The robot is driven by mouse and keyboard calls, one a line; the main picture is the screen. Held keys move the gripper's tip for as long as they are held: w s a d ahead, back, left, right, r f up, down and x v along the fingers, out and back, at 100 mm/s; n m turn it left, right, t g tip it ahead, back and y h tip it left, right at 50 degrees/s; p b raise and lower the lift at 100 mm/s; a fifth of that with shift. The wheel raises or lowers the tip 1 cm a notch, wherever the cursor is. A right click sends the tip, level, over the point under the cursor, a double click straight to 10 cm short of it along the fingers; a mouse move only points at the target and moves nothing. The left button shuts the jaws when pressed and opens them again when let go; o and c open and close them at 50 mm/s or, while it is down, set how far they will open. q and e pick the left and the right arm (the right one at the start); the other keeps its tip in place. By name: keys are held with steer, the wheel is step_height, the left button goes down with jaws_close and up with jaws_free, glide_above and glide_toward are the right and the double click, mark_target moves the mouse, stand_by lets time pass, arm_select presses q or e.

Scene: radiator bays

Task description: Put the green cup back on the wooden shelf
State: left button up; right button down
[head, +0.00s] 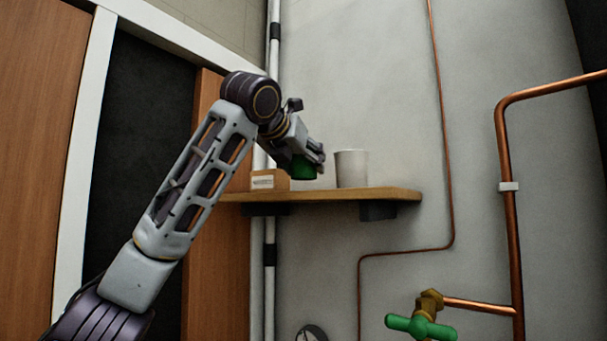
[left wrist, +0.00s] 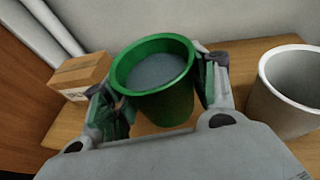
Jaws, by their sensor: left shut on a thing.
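My left gripper (head: 309,157) is shut on the green cup (head: 302,170) at the wooden shelf (head: 340,194). In the left wrist view the green cup (left wrist: 158,85) is upright between the two fingers (left wrist: 158,95), with grey showing inside its rim. The shelf's bare wood (left wrist: 40,128) shows below and beside the cup. The cup is over the shelf, between a cardboard box and a white cup. I cannot tell whether its base touches the wood. In the head view the gripper hides part of the cup. My right gripper is not in view.
The white cup (head: 351,168) stands on the shelf just right of the green cup. The small cardboard box (head: 269,180) sits to its left. Copper pipes (head: 509,190) and a green-handled valve (head: 421,326) are at the right. The shelf's right end is clear.

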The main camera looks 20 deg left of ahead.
mark_target(299, 169)
arm_select(q)
steer(key=shift+f, duration=1.3)
steer(key=shift+f, duration=0.15)
steer(key=o, duration=1.2)
steer(key=shift+s+r, duration=0.15)
steer(key=shift+r, duration=0.05)
steer(key=b+v, duration=0.2)
steer(key=v, duration=0.9)
steer(key=shift+s+r+b, duration=0.1)
steer(key=shift+s+b, duration=0.3)
